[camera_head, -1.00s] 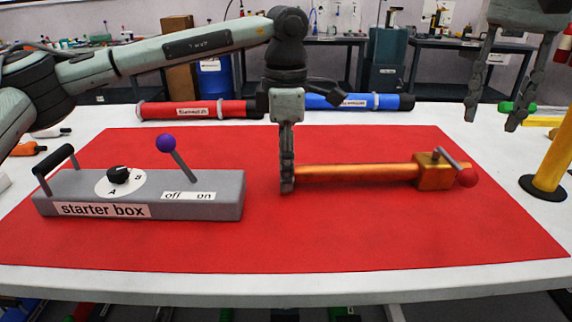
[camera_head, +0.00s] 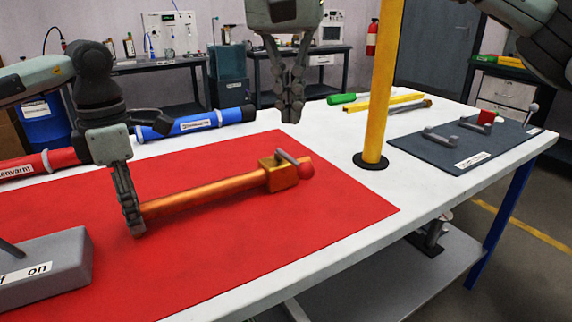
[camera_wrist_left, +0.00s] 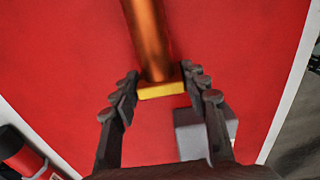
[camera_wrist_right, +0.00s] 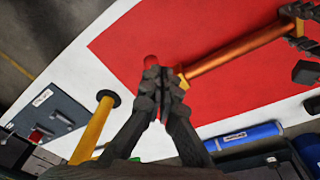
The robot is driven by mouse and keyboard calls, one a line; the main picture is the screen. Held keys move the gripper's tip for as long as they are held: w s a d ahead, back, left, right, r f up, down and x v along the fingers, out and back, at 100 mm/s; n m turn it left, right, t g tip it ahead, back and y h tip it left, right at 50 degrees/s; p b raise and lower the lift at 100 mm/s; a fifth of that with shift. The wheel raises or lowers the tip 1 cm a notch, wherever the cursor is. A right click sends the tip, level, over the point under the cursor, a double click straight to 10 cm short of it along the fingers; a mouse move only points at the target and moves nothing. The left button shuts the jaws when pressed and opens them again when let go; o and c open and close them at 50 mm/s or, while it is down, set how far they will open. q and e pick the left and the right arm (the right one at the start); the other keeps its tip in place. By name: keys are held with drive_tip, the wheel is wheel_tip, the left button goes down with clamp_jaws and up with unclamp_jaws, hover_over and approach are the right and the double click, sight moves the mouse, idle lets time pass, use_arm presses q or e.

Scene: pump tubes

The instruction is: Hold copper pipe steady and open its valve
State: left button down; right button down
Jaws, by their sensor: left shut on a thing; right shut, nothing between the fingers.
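The copper pipe (camera_head: 205,193) lies across the red mat (camera_head: 330,213).
A grey starter box (camera_head: 50,270) stands at the left of the mat. A yellow post (camera_head: 379,80) stands right of the valve. Red and blue tubes (camera_head: 195,124) lie at the back edge. A dark panel (camera_head: 465,146) with handles is at the right.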

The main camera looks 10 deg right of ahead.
sight(292, 162)
drive_tip(key=s+a, duration=0.1)
drive_tip(key=s+a+m+t, duration=0.1)
drive_tip(key=s, duration=0.1)
drive_tip(key=s+m+h, duration=0.1)
drive_tip(key=shift+s+a, duration=0.35)
drive_tip(key=shift+a, duration=0.05)
drive_tip(key=w+d+f, duration=0.4)
drive_tip(key=w+f, duration=0.1)
drive_tip(key=f, duration=0.5)
drive_tip(key=shift+w+t, duration=0.25)
drive_tip(key=shift+t, duration=0.05)
drive_tip(key=shift+d+f, duration=0.1)
drive_tip(key=shift+d, duration=0.15)
drive_tip(key=shift+d+n, duration=0.25)
drive_tip(key=shift+n, duration=0.15)
